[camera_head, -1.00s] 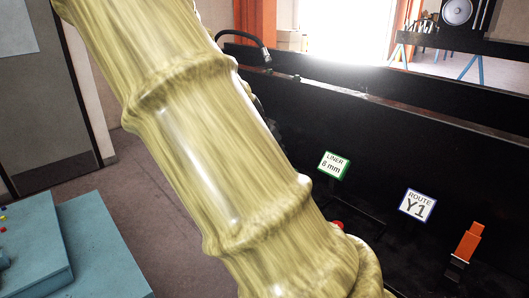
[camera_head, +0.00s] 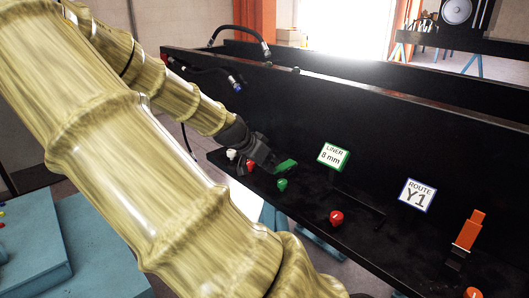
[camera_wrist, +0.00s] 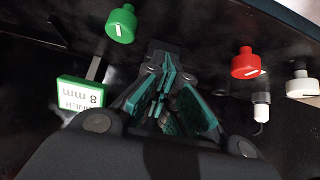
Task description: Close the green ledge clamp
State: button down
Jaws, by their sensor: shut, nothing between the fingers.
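The green ledge clamp (camera_head: 286,166) shows in the head view as a small green block low on the black ledge, left of the "LINER 8 mm" sign. Its lever looks low and slanted, and part of it is hidden by my gripper. My gripper (camera_head: 269,164) is shut and points down at the ledge, right beside the clamp's left end; whether they touch is unclear. In the wrist view my gripper (camera_wrist: 165,90) shows dark fingers with teal faces close together. There I cannot separate the clamp from the fingers.
A green knob (camera_head: 282,184) sits in front of the clamp. A red knob (camera_head: 250,165) and a white knob (camera_head: 231,153) stand left of my gripper. The "LINER 8 mm" sign (camera_head: 333,156), another red knob (camera_head: 336,217) and an orange clamp (camera_head: 468,230) are to the right.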

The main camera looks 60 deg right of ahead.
jog(key=shift+w+a+f, duration=0.1)
jog(key=shift+a+f, duration=0.05)
jog(key=shift+f, duration=0.3)
jog(key=shift+w+a+f, duration=0.1)
jog(key=shift+a+f, duration=0.05)
jog(key=shift+f, duration=0.25)
jog(key=shift+s, duration=0.1)
jog(key=shift+a+f, duration=0.1)
jog(key=w+a+f, duration=0.3)
jog(key=a, duration=0.5)
jog(key=shift+w+a+f, duration=0.15)
jog(key=shift+w+a, duration=0.1)
jog(key=shift+a, duration=0.05)
